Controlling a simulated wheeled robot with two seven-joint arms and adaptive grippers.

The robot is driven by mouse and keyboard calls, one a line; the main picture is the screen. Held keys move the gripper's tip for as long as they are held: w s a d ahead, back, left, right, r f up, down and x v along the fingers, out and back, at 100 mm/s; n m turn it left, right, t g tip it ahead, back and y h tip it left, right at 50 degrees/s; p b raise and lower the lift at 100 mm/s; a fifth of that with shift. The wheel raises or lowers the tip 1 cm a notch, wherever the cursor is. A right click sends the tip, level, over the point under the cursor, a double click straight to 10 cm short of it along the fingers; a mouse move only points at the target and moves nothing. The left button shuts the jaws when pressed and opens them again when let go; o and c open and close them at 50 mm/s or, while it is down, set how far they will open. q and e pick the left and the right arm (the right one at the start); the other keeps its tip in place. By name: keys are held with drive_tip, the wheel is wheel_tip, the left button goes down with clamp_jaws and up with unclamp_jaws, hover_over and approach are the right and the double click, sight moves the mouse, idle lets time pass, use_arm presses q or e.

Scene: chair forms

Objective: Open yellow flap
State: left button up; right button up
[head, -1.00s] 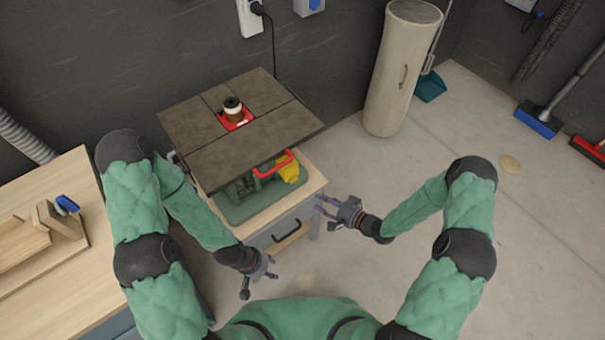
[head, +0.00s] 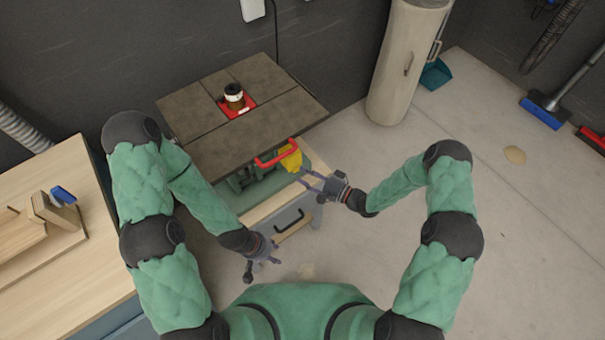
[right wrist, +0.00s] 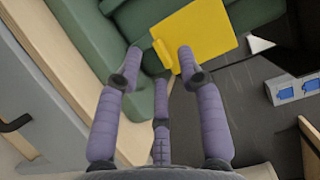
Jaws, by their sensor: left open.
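The yellow flap (head: 291,158) is on the right side of the green machine (head: 238,186) under the dark table top. In the right wrist view the yellow flap (right wrist: 196,38) is a flat square panel beside green parts. My right gripper (head: 311,183) is open and empty, just right of the flap in the head view. In the wrist view its purple fingers (right wrist: 160,70) are spread, and their tips show near the flap's lower left edge. I cannot tell whether they touch it. My left gripper (head: 262,270) is open and empty, below the cabinet drawer.
A red handle (head: 276,156) sits beside the flap. The dark table top (head: 200,140) overhangs the machine. The cabinet drawer (head: 285,222) is in front. A wooden bench (head: 90,240) stands at left. A beige cylinder (head: 405,70) stands behind.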

drive_tip(key=shift+x, duration=0.95)
clamp_jaws()
drive_tip(key=shift+r, duration=0.15)
